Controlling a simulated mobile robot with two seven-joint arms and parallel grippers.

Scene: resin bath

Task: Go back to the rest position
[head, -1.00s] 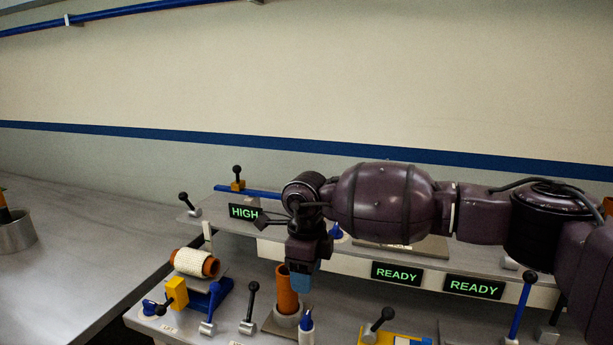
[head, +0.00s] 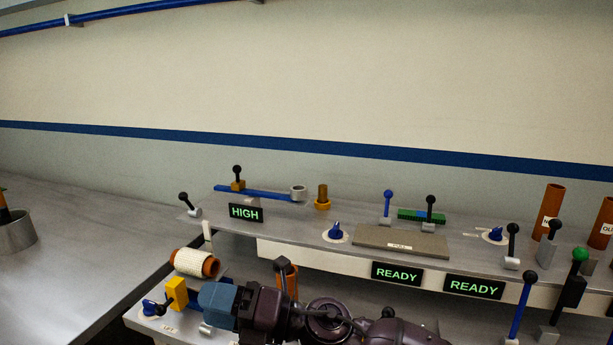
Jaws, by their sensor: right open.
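My right gripper (head: 212,298) is low at the left of the bench, with its blue fingers pointing left and its dark purple arm coming in from the bottom right. It is open, and nothing shows between its fingers. It appears just right of the yellow block (head: 177,292) and below the white-wound spool (head: 194,262). The arm covers the lower part of an orange tube (head: 290,280) and the front bench area. I cannot tell whether it touches anything. My left gripper is out of view.
The raised shelf carries a HIGH display (head: 245,212), two READY displays (head: 397,273), a blue knob (head: 336,231), a grey plate (head: 400,241) and several levers. Orange tubes (head: 551,210) stand at the right. The left table is mostly clear around a metal cup (head: 16,234).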

